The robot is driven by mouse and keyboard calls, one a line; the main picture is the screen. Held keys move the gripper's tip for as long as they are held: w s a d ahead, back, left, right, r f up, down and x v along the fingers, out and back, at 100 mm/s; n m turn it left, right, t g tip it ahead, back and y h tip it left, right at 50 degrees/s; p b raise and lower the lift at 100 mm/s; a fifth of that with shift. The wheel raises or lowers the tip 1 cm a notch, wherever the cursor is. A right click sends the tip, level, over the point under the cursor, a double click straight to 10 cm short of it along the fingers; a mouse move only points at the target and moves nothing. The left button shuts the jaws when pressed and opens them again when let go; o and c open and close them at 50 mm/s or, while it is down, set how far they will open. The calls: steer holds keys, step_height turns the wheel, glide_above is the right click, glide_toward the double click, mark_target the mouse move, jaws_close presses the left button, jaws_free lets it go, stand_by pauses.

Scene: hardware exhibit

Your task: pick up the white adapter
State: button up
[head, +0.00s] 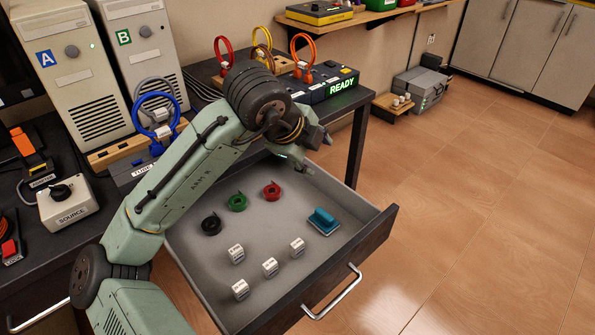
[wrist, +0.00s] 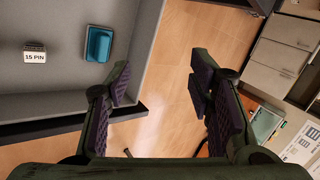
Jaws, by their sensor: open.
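Several small white adapters stand in the open grey drawer (head: 205,262) in the head view: one at the back left (head: 236,254), one at the right (head: 297,247), one in the middle (head: 270,267) and one at the front left (head: 240,290). Their labels are too small to read there. In the wrist view one white adapter (wrist: 35,57) labelled "15 PIN" lies at the far left. My gripper (head: 308,154) is above the drawer's back right part, apart from the adapters. In the wrist view the open, empty fingers (wrist: 158,80) point past the drawer toward the floor.
A teal block (head: 323,221) lies in the drawer's right part, and black (head: 211,225), green (head: 237,202) and red (head: 272,191) rings lie toward its back. The black desk (head: 60,230) carries cables and boxes.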

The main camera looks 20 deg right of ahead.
steer(key=s+a+f+m+g+y+p, duration=0.1)
steer(key=s+a+f+m+g+y, duration=0.3)
steer(key=s+a+f+y, duration=0.25)
glide_above(298, 244)
steer(key=f, duration=0.5)
steer(key=shift+w+a+f, duration=0.1)
steer(key=shift+w+f, duration=0.2)
steer(key=shift+w, duration=0.05)
steer(key=shift+s+f+p, duration=0.2)
steer(key=shift+f, duration=1.3)
steer(key=shift+s+f+p, duration=0.15)
steer(key=shift+s+f, duration=0.05)
steer(key=shift+f, duration=1.3)
steer(key=shift+c, duration=0.3)
jaws_close()
